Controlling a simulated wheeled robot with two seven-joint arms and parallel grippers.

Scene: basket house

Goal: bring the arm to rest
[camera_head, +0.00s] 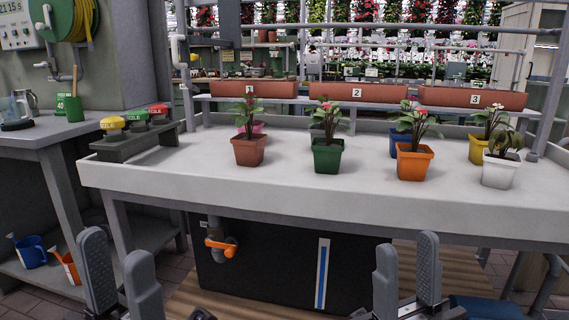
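My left gripper (121,277) is at the lower left, below the front edge of the potting bench. Its two grey fingers stand apart with nothing between them. My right gripper (407,277) is at the lower right, also below the bench's front edge. Its two fingers are apart and the gap looks empty. Both point upward in the picture and touch nothing that I can see. The lower parts of both grippers run out of the picture.
The white-rimmed bench (300,197) holds several potted plants, including a terracotta pot (249,150), green pot (327,157), orange pot (414,163) and white pot (500,170). Numbered planters (358,92) line the back. A dark tank (275,265) sits beneath. A side table (60,135) stands left.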

